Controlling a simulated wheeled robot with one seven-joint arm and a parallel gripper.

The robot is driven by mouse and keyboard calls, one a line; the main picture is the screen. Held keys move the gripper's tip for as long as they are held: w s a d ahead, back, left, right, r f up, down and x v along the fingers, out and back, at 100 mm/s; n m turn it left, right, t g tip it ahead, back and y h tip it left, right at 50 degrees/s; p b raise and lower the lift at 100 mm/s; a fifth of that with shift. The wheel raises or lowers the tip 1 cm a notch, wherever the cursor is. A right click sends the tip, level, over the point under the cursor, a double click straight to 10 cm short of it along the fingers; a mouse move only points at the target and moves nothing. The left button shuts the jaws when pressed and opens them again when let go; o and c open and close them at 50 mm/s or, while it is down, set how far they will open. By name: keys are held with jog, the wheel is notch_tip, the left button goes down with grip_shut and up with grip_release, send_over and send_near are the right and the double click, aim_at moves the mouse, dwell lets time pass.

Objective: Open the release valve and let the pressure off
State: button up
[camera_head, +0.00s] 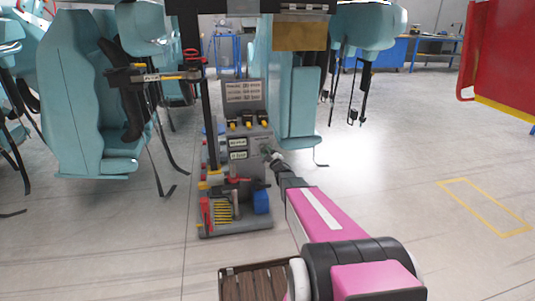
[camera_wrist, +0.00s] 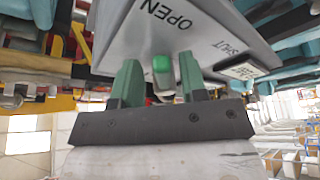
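A grey panel (camera_wrist: 180,38) marked OPEN and SHUT fills the upper middle of the wrist view. Whether the fingertips touch the panel, I cannot tell. In the head view my gripper (camera_head: 267,152) is at the right side of the grey control stand (camera_head: 258,134). The handle is too small to make out there.
The stand carries a sign (camera_head: 243,92), yellow-black switches (camera_head: 248,121), red levers and a blue block (camera_head: 261,201) on its base. A dark post (camera_head: 208,115) rises on its left. Teal coaster seats (camera_head: 80,100) hang left and behind.

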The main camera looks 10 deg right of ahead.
jog(key=shift+f, duration=0.1)
jog(key=v, duration=1)
jog(key=shift+s, duration=0.4)
jog(key=shift+d, duration=0.1)
